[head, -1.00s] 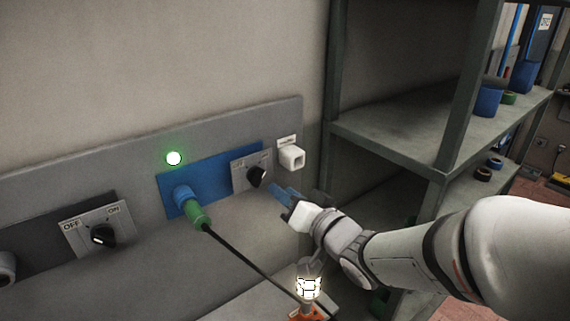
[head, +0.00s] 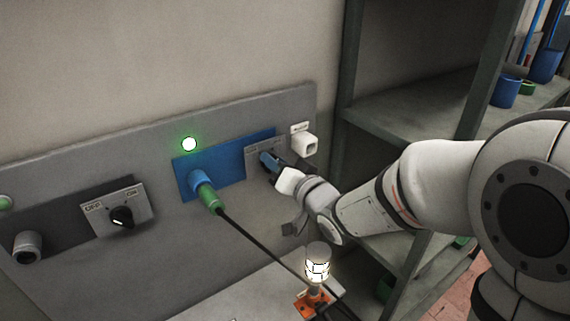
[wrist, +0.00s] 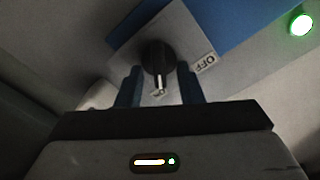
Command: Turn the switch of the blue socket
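The blue socket (head: 226,176) is a blue panel on the grey wall board, with a green plug (head: 208,196) in its blue outlet. Its switch plate (head: 252,160) is at the panel's right end, partly hidden by my gripper (head: 268,162). In the wrist view the black knob (wrist: 156,56) has a white mark pointing toward my gripper, and an OFF label (wrist: 205,63) is to its right. My gripper (wrist: 158,86) is open, with one blue finger on each side of the knob. It seems not to be clamped on it.
A green lamp (head: 189,144) glows above the blue panel. Another switch (head: 122,217) is at the left and a white box (head: 304,144) at the right. A black cable hangs from the plug. A lit beacon (head: 318,265) stands below. Shelving (head: 400,115) is at the right.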

